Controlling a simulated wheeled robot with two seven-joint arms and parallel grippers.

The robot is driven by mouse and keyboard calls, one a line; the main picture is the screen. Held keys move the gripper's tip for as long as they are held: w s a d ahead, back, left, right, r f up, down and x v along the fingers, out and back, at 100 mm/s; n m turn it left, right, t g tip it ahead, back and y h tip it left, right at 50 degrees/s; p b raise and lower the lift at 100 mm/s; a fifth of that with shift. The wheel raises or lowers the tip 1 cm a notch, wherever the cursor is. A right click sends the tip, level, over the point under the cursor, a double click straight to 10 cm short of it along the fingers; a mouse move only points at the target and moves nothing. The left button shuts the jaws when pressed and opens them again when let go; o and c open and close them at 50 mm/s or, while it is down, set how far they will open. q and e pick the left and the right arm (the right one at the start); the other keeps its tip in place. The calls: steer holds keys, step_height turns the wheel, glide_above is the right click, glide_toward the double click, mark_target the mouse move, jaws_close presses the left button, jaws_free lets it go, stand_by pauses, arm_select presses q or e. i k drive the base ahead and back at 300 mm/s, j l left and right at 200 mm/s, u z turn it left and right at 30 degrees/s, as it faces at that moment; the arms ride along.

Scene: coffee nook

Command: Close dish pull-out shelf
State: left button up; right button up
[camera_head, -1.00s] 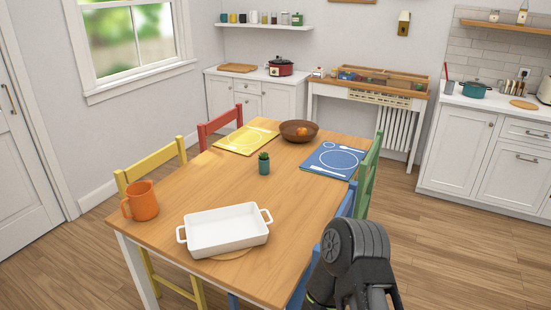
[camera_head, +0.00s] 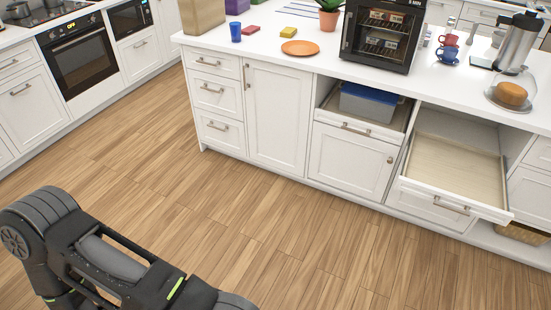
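Two pull-outs in the white island show in the head view. One is a wide, empty pull-out shelf (camera_head: 452,170) with a pale wood bottom and a white front with a metal handle; it stands out well from the island at the right. To its left, a second pull-out (camera_head: 349,122) holds a grey-blue bin (camera_head: 369,104) and appears only partly out. I cannot tell from a label which one is the dish shelf. My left arm crosses the lower left, far from both, and its fingertips are outside the picture. My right gripper is not in view.
The island top carries a black toaster oven (camera_head: 382,33), an orange plate (camera_head: 300,48), a blue cup (camera_head: 236,32) and a steel coffee pot (camera_head: 516,42). A glass dome (camera_head: 514,93) covers bread near the edge. Wood floor (camera_head: 290,235) before the island is clear.

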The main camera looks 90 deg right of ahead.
mark_target(464, 179)
steer(key=z, duration=4.3)
